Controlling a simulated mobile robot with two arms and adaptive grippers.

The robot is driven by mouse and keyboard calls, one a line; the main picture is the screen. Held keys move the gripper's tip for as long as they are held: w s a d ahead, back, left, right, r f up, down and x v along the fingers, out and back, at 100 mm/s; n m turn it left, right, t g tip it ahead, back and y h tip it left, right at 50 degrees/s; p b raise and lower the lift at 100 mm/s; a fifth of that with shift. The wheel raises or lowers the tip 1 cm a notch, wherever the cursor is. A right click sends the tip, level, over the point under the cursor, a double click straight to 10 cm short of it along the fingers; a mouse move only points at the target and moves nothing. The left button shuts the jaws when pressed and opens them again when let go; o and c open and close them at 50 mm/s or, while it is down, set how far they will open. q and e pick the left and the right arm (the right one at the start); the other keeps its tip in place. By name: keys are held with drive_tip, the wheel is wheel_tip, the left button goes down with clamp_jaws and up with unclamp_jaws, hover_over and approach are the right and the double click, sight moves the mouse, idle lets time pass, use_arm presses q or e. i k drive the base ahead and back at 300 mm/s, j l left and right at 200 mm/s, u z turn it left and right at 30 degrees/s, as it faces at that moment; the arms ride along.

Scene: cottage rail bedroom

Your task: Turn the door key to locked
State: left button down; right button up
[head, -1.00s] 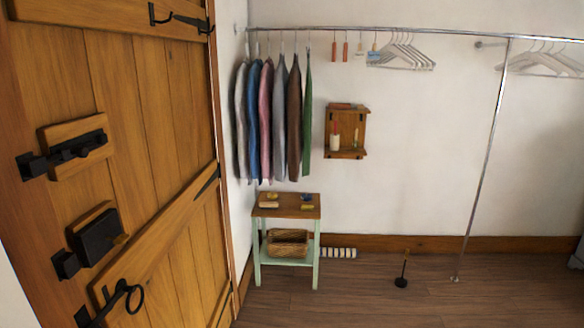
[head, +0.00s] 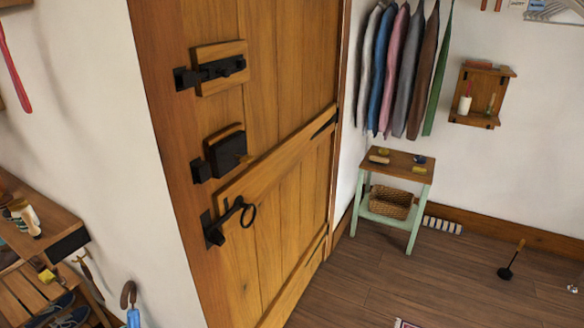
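The wooden plank door (head: 272,206) stands left of centre in the head view and looks shut. A black lock box (head: 226,153) on a wood block is at mid height, with a small brass key (head: 243,158) sticking out of its front. How far the key is turned is too small to tell. Above it is a black slide bolt (head: 219,69). Below it is a black latch with a ring handle (head: 232,218). Neither of my grippers shows in the head view.
A small green-legged table (head: 396,174) with a wicker basket (head: 391,203) stands right of the door. At left is a wooden bench (head: 32,254) with shoes beneath. The floor before the door (head: 350,285) looks clear.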

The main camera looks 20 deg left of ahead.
sight(246, 159)
drive_tip(key=i+z, duration=0.4)
drive_tip(key=i, duration=0.25)
drive_tip(key=i+j+z, duration=0.15)
drive_tip(key=i+z, duration=0.25)
drive_tip(key=i, duration=0.3)
drive_tip(key=i+u, duration=0.25)
drive_tip(key=i+l+u, duration=0.3)
drive_tip(key=i+j, duration=0.05)
drive_tip(key=j, duration=0.05)
